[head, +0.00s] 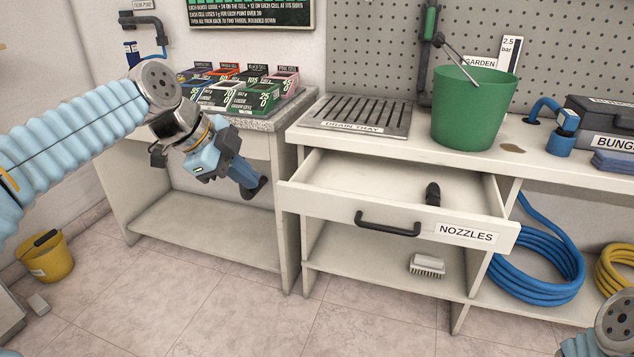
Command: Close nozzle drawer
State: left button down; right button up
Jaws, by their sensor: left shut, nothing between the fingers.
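The nozzle drawer (330,207) stands pulled out of the white bench, with a black bar handle (387,224) and a "NOZZLES" label (467,233) on its front. A small black nozzle (433,193) lies inside the drawer. My left gripper (254,188) is shut and empty. In the picture it is left of the drawer, in front of the left bench, and apart from the handle. My right arm shows only in part at the lower right corner; its gripper is not visible.
A drain tray (357,116) and a green bucket (473,108) stand on the benchtop above the drawer. A brush (427,265) lies on the shelf below. A blue hose coil (540,262) is at the right. A yellow bucket (46,257) stands on the floor. The floor before the drawer is clear.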

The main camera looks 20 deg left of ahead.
pick_arm(q)
send_near(304, 199)
jog(key=f, duration=0.1)
jog(key=d+f, duration=0.1)
jog(key=f, duration=0.1)
jog(key=shift+w+d+f+b, duration=0.3)
jog(key=shift+w+d+f, duration=0.05)
jog(key=shift+d+f, duration=0.05)
jog(key=shift+w, duration=0.75)
pick_arm(e)
jog(key=shift+w+d+f, duration=0.25)
jog(key=shift+w+d, duration=0.15)
jog(key=shift+w, duration=0.1)
